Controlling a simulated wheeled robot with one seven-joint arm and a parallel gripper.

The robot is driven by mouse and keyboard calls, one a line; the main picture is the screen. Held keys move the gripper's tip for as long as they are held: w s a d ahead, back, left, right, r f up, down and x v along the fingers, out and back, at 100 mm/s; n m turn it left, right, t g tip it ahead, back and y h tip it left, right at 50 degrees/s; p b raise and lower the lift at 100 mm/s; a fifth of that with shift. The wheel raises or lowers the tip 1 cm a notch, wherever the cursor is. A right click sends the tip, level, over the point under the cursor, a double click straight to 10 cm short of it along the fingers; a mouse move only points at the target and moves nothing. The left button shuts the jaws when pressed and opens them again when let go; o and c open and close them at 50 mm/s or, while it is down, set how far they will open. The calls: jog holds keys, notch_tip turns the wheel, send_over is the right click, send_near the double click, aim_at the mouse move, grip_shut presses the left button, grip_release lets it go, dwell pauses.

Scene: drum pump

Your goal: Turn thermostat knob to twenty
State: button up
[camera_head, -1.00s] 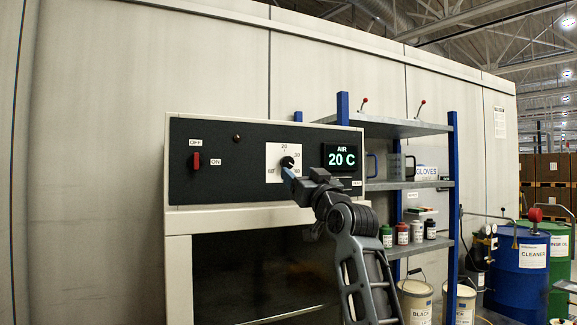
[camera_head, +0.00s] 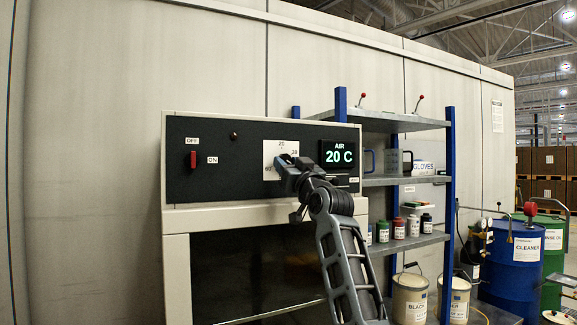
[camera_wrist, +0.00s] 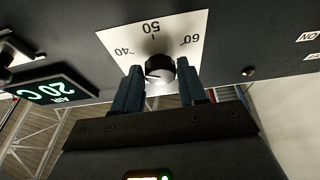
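The thermostat knob (camera_wrist: 160,68) is a small dark round knob on a white dial plate (camera_wrist: 151,30). The display (camera_head: 339,155) right of the dial reads AIR 20 C.
A red on/off switch (camera_head: 193,160) is at the left of the black panel (camera_head: 225,180). A metal shelf (camera_head: 405,181) with bottles and jugs stands close to the right.

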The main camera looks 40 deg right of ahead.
jog(key=c, duration=0.6)
